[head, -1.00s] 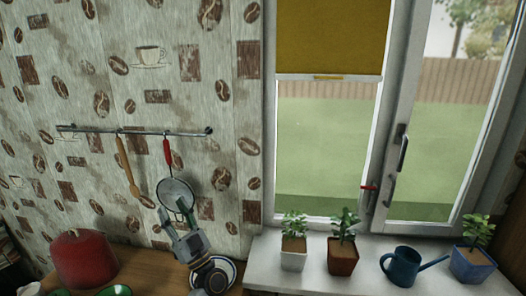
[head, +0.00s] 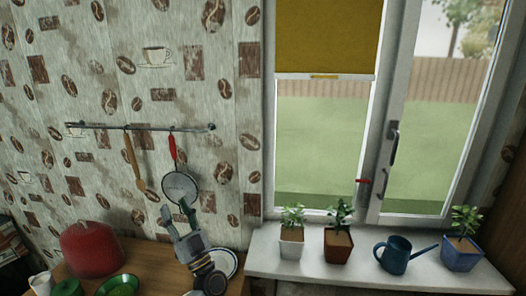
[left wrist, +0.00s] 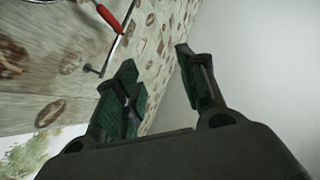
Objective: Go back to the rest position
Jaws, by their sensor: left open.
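My left gripper (head: 176,212) shows low in the head view, raised in front of the wall with its fingers pointing up. It overlaps the lower edge of the hanging strainer in the picture; whether they touch cannot be told. In the left wrist view the two green-padded fingers (left wrist: 160,85) are spread apart with nothing between them. My right gripper is in neither view. A red pot (head: 92,250) stands on the wooden counter (head: 150,262) at the lower left. A green pot (head: 67,288) and a green bowl (head: 118,286) are near the bottom edge, partly cut off.
A wall rail (head: 100,127) holds a wooden spoon (head: 134,165) and a red-handled strainer (head: 181,187). A white plate (head: 229,262) lies behind my gripper. The windowsill (head: 330,272) bears a white-potted plant (head: 291,240), a brown-potted plant (head: 338,243), a watering can (head: 394,255) and a blue-potted plant (head: 462,252).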

